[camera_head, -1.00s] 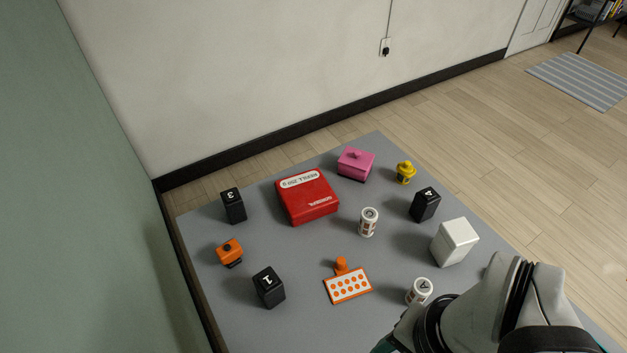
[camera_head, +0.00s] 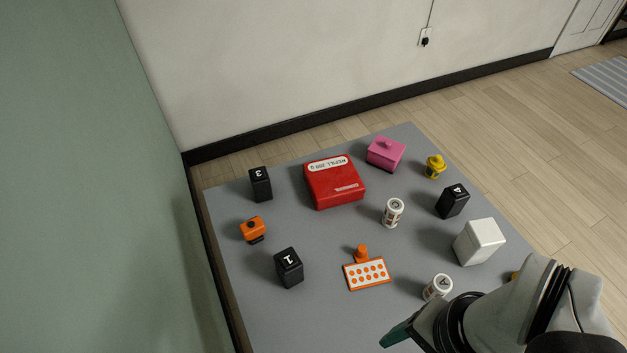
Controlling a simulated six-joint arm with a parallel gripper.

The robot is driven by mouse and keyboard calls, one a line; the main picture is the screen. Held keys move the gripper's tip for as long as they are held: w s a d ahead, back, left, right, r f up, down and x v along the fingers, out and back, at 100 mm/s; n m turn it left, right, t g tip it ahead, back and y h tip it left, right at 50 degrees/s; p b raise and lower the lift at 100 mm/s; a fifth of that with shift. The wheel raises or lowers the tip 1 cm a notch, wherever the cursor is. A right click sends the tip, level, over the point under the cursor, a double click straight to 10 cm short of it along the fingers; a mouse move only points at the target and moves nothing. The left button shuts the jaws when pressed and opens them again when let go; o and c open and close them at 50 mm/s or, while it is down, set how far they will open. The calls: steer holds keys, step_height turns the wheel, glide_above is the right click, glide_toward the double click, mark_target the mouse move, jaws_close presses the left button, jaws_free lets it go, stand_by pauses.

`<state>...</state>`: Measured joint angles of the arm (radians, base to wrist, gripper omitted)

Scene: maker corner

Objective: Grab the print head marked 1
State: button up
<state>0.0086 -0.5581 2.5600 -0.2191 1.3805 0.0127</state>
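The print head marked 1 (camera_head: 289,268) is a black block with a white 1 on its top. It stands upright on the grey table, toward the front left. Two similar black blocks stand farther off: one marked 3 (camera_head: 261,185) at the back left and one marked 4 (camera_head: 453,201) at the right. My arm reaches in from the lower right. Only a dark green part at its end (camera_head: 400,334) shows, to the right of and nearer than the print head marked 1, and apart from it. Its fingertips cannot be made out, so whether it holds anything is hidden.
On the grey table (camera_head: 320,325) are a red case (camera_head: 334,183), a pink lidded box (camera_head: 385,154), a yellow piece (camera_head: 435,167), two white cylinders (camera_head: 393,213), a white block (camera_head: 479,242), an orange dotted plate (camera_head: 367,275) and an orange-black piece (camera_head: 253,230). A green wall (camera_head: 90,200) borders the left.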

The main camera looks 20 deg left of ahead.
steer(key=o, duration=0.5)
steer(key=w+d+f+n+g+h, duration=0.1)
steer(key=w+d+f+n+h, duration=0.15)
steer(key=w+n+h, duration=0.85)
steer(key=n+t+y, duration=0.4)
steer(key=n+t, duration=1.4)
steer(key=n, duration=0.9)
glide_above(281, 276)
steer(key=w, duration=0.2)
steer(key=f, duration=0.7)
steer(key=d+f, duration=0.1)
steer(key=f, duration=0.2)
steer(key=shift+f, duration=0.35)
step_height(281, 276, down, 7)
steer(key=shift+w+r, duration=0.1)
steer(key=shift+r, duration=0.1)
steer(key=shift+x, duration=1.45)
